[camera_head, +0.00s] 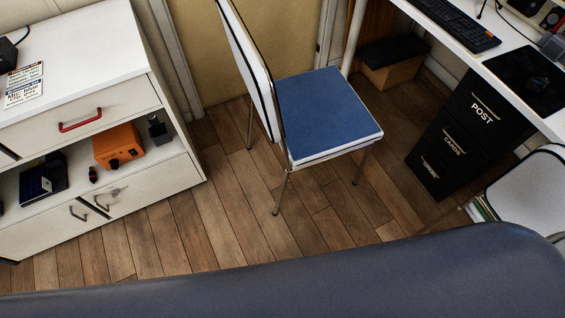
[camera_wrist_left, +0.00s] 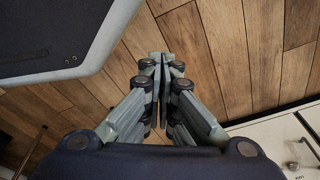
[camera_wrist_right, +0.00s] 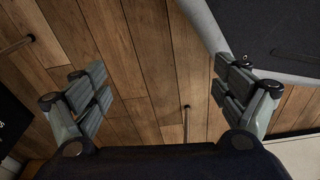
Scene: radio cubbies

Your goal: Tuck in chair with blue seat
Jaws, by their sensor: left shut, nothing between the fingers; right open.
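The chair with the blue seat (camera_head: 318,108) stands upright on the wood floor in the head view. Its white backrest (camera_head: 246,62) is on the left side, and its seat points right towards the white desk (camera_head: 510,58). The chair stands apart from the desk. My left gripper (camera_wrist_left: 160,58) is shut and empty above the floor in the left wrist view. My right gripper (camera_wrist_right: 157,82) is open and empty above the floor in the right wrist view. Neither gripper shows in the head view, so their distance from the chair cannot be told.
A white cabinet (camera_head: 120,42) with drawers and an open shelf stands at left. A black file drawer unit (camera_head: 455,137) is under the desk. A cardboard box (camera_head: 391,73) sits behind the chair. A second, pale chair (camera_head: 525,190) is at right. Floor left of the blue chair is clear.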

